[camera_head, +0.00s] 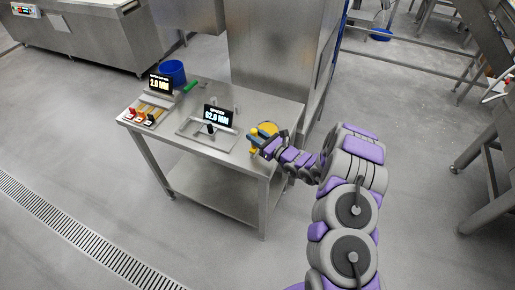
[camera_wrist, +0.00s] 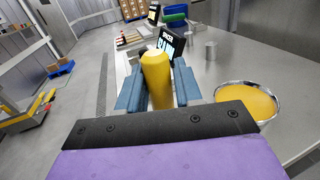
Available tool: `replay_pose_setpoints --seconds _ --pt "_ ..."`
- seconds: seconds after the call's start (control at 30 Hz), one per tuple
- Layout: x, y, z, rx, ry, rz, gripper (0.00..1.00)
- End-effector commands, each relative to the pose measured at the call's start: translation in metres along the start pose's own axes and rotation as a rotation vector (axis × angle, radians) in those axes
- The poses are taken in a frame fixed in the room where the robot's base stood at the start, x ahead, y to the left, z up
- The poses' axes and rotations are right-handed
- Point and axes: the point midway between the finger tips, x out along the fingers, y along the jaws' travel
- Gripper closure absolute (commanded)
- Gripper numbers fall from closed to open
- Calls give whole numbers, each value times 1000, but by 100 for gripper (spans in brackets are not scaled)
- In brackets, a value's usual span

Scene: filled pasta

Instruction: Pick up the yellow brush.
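The yellow brush (camera_wrist: 157,78) shows in the wrist view as a thick, rounded yellow handle standing up between the two blue fingers. Its lower end is hidden behind the dark edge of my gripper. My gripper (camera_wrist: 159,92) has a finger against each side of the handle and looks shut on it, with no clear gap. In the head view the brush (camera_head: 254,130) is a small yellow shape at my gripper (camera_head: 257,143), by the table's right edge. I cannot tell whether the brush touches the table.
A metal bowl of yellow filling (camera_wrist: 249,101) stands right of my gripper on the steel table (camera_head: 236,170). Further along are a scale with a lit display (camera_head: 217,116), another display (camera_head: 159,84), a blue bucket (camera_head: 173,72), a green item (camera_head: 190,86) and a small metal cup (camera_wrist: 211,50).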

Motion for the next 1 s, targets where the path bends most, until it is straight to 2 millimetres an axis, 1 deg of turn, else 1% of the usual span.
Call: replay_pose_setpoints --seconds 0.03,0.07,0.33,0.5,0.73,0.87,1.0 --pt "2 2 0 -1 1 2 71" --pt "2 2 0 -1 2 2 74" --pt "-3 -2 0 5 -2 1 99" --pt "-6 -5 0 8 -4 0 100" --pt "-2 -1 5 2 -2 1 100" --pt "0 0 16 -1 -3 2 100" --pt "-1 -1 34 -1 -7 1 100"
